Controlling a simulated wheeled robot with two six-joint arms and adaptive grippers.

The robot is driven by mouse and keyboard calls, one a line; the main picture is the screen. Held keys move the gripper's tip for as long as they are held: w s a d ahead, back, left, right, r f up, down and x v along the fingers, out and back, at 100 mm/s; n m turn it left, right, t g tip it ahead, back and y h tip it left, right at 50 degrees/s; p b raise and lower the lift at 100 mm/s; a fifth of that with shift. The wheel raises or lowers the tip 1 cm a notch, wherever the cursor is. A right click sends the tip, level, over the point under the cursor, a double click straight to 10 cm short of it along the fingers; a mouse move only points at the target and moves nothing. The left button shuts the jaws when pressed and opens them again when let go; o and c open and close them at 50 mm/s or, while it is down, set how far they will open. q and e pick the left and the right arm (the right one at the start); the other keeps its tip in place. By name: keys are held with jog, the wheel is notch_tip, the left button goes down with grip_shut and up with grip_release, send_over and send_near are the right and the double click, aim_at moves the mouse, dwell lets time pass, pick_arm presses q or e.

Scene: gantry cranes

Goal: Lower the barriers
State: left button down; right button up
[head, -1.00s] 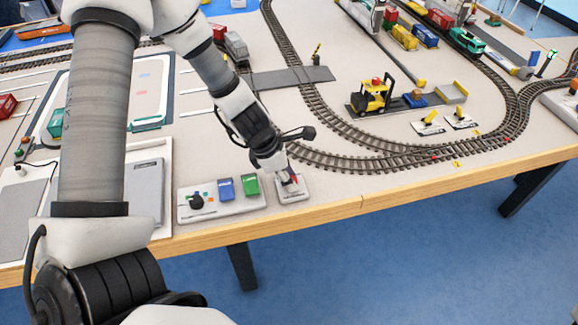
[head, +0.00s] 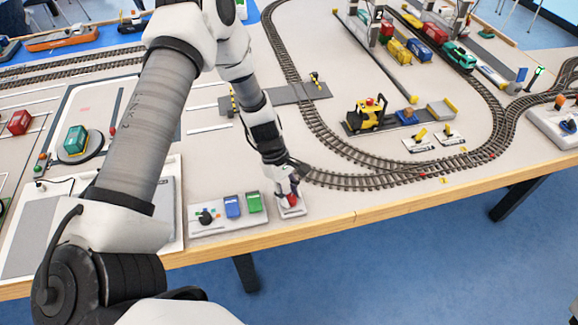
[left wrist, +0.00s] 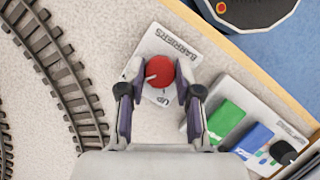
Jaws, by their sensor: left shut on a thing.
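The barrier control is a small white plate (left wrist: 181,46) marked "BARRIERS" and "UP", with a round red knob (left wrist: 159,71) bearing a white pointer line. It also shows at the table's front edge in the head view (head: 293,210). My left gripper (left wrist: 160,80) reaches down to it and is shut on the red knob, one finger on each side. At the grey level crossing (head: 290,94), two yellow-and-black barriers show, a left one (head: 233,102) and a right one (head: 316,79); both look raised. My right gripper is out of view.
A white panel (head: 228,219) with a black knob and blue and green blocks stands just left of the barrier control. Curved rail track (head: 370,180) runs close behind it.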

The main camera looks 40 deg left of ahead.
pick_arm(q)
jog(key=shift+m+g, duration=0.3)
jog(key=shift+m, duration=0.5)
jog(key=c, duration=0.8)
grip_release()
jog(key=shift+d, duration=0.1)
jog(key=v, duration=1.2)
jog(key=shift+w+d, duration=0.1)
jog(key=shift+d, duration=0.05)
